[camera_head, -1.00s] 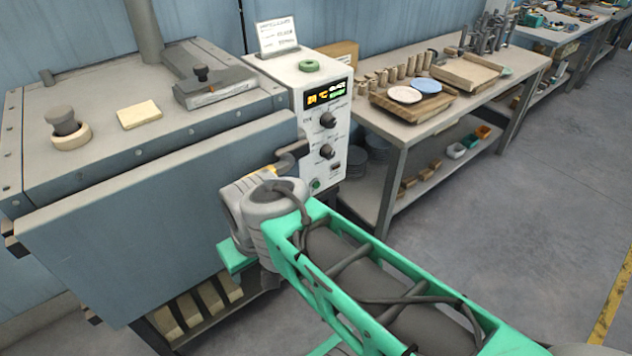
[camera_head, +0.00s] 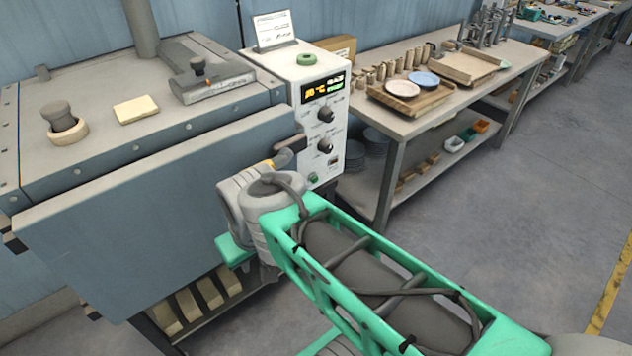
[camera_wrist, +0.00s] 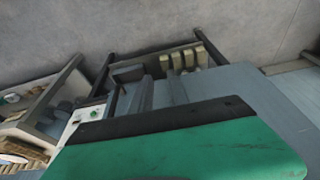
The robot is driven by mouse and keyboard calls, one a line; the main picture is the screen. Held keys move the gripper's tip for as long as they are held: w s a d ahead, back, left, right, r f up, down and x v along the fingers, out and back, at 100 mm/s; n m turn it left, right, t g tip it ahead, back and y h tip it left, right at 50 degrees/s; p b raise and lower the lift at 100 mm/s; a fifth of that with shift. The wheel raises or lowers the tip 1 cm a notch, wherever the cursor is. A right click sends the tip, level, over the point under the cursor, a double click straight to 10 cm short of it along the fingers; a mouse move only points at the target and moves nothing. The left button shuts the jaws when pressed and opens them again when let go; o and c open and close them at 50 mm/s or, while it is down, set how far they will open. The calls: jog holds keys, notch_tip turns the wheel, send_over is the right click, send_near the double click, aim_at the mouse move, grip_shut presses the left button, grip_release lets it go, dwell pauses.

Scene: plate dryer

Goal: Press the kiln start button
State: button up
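The kiln (camera_head: 150,190) is a large blue-grey box at the left, with a white control box (camera_head: 296,72) on its right side. The control front has a lit display, two dark knobs and a small green button (camera_head: 313,179) low down. The green button also shows in the wrist view (camera_wrist: 93,113), left of my green wrist part. In the head view my arm's end is in front of the kiln door, just left of and below the button, and hides my fingertips. Two grey finger-like bars stand beyond the wrist part's dark edge in the wrist view; their opening is unclear.
A door handle (camera_head: 289,150) sticks out close to my wrist and the control front. A workbench (camera_head: 395,128) with plates and pots stands right of the kiln. Bricks (camera_head: 208,292) lie on a shelf under the kiln. The floor at right is clear.

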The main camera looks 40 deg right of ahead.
grip_shut()
dwell(1.0)
